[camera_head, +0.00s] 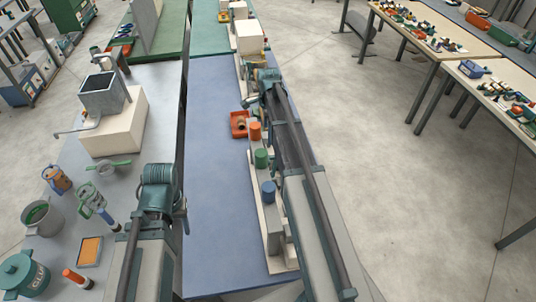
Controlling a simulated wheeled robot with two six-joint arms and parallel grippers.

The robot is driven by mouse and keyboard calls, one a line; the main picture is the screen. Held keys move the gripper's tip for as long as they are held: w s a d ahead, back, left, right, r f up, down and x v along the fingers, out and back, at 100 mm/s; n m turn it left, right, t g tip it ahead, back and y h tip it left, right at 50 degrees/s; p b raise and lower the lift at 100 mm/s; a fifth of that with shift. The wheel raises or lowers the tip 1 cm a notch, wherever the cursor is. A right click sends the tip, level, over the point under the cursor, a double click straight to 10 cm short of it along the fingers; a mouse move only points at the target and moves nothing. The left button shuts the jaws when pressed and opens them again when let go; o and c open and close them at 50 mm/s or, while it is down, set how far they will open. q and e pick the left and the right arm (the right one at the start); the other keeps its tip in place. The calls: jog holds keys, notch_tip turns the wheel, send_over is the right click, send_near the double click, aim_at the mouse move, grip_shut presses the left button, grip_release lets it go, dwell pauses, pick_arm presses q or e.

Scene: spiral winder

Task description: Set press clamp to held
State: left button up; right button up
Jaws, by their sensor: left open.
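A pale narrow stand (268,215) on the blue table carries an orange cylinder (255,131), a green cylinder (261,158) and a blue cylinder (268,192). I cannot tell which part, if any, is the press clamp, or how it is set. My left gripper (160,182) is over the right edge of the grey table, apart from the stand. It is open; its fingertips are hard to make out. My right arm reaches forward along the stand's right side and partly hides it. Its gripper (263,84) is at the far end, with unclear fingers.
A crank device with a grey hopper (103,92) stands on a white block (118,128). A grey pot (40,218), a teal pot (22,274) and small tools crowd the grey table (155,105). A red tray (239,125) lies left of the stand. The blue table's (217,215) middle is clear.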

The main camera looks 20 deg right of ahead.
jog(key=shift+f, duration=0.15)
notch_tip(320, 180, down, 14)
jog(key=b, duration=1.3)
jog(key=shift+r+b, duration=0.2)
jog(key=shift+b, duration=0.2)
grip_shut()
